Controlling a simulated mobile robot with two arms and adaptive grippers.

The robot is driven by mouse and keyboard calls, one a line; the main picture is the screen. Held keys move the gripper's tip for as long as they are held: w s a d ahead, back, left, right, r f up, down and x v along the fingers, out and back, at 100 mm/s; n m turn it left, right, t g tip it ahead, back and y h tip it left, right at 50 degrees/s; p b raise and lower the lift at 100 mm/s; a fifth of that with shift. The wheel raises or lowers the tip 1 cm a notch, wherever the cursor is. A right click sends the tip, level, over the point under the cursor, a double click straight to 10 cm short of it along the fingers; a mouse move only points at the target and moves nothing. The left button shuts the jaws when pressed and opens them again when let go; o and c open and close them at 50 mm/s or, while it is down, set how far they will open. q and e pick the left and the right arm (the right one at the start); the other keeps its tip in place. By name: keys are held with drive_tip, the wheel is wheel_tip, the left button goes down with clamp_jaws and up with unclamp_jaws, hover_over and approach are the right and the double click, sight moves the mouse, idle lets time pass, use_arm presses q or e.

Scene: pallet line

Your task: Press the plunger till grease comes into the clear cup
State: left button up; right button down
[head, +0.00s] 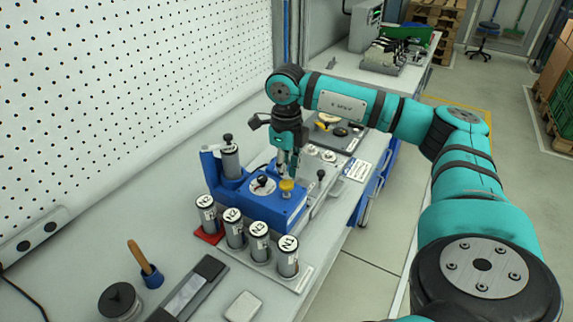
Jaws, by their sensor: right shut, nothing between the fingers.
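A blue grease unit (262,207) stands on the bench with a dark grey and silver cartridge (230,160) upright in its left part. A yellow knob (287,186), which looks like the plunger top, sticks up at its right side. A black knob (263,182) sits on a white disc on its top. My right gripper (287,168) points down just above the yellow knob, shut and empty; I cannot tell whether its tips touch the knob. I cannot make out the clear cup for sure. My left gripper is not in view.
Several numbered cartridges (260,241) stand in front of the unit, one on a red base. A perforated wall (130,80) borders the bench's left.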

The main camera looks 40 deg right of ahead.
sight(286, 183)
drive_tip(key=shift+f, duration=0.1)
idle(0.3)
drive_tip(key=shift+f+b, duration=0.55)
drive_tip(key=shift+f, duration=0.05)
drive_tip(key=shift+f+b, duration=1.15)
drive_tip(key=shift+f, duration=0.45)
drive_tip(key=shift+r, duration=0.1)
drive_tip(key=shift+r+p, duration=2.75)
drive_tip(key=shift+r, duration=0.95)
